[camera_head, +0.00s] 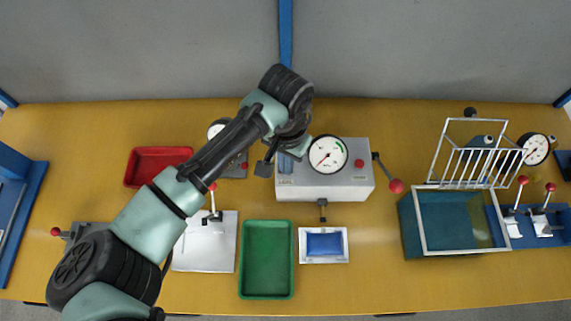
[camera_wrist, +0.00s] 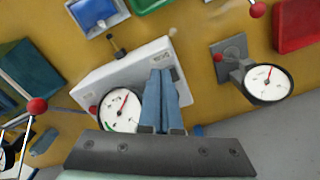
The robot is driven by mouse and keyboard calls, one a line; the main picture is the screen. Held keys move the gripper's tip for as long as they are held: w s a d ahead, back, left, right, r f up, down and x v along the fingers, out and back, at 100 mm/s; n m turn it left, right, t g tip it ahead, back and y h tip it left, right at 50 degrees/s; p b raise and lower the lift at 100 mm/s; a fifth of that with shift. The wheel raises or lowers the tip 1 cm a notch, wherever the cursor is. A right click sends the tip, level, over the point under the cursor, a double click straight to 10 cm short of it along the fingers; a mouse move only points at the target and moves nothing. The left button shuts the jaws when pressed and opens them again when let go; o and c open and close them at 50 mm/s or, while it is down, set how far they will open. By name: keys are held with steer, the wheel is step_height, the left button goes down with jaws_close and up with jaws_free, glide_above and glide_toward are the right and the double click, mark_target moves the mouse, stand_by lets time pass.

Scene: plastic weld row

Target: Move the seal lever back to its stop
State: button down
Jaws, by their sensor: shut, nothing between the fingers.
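The sealing machine is a pale grey box (camera_head: 325,187) with a round gauge (camera_head: 327,154) and a red button (camera_head: 359,163) on top. A dark lever with a red ball (camera_head: 396,186) sticks out from its right side and leans toward the front right. In the wrist view the red ball (camera_wrist: 37,105) is at the left. My gripper (camera_head: 287,164) has blue fingers and is over the left end of the box, apart from the lever. In the wrist view my gripper (camera_wrist: 161,72) is shut and empty, its fingers covering part of the box.
A black knob (camera_head: 322,203) projects from the box's front. A blue pad lies in a silver tray (camera_head: 345,260) before it. A green tray (camera_head: 266,296), red tray (camera_head: 158,166) and toggle clamp (camera_head: 212,188) are left; a wire rack (camera_head: 478,165) and teal bin (camera_head: 408,228) are right.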

stand_by(0.3)
steer(key=shift+w+a+r, duration=0.1)
steer(key=shift+w, duration=0.8)
steer(key=shift+w+b, duration=0.35)
steer(key=shift+w, duration=0.2)
steer(key=shift+s, duration=0.1)
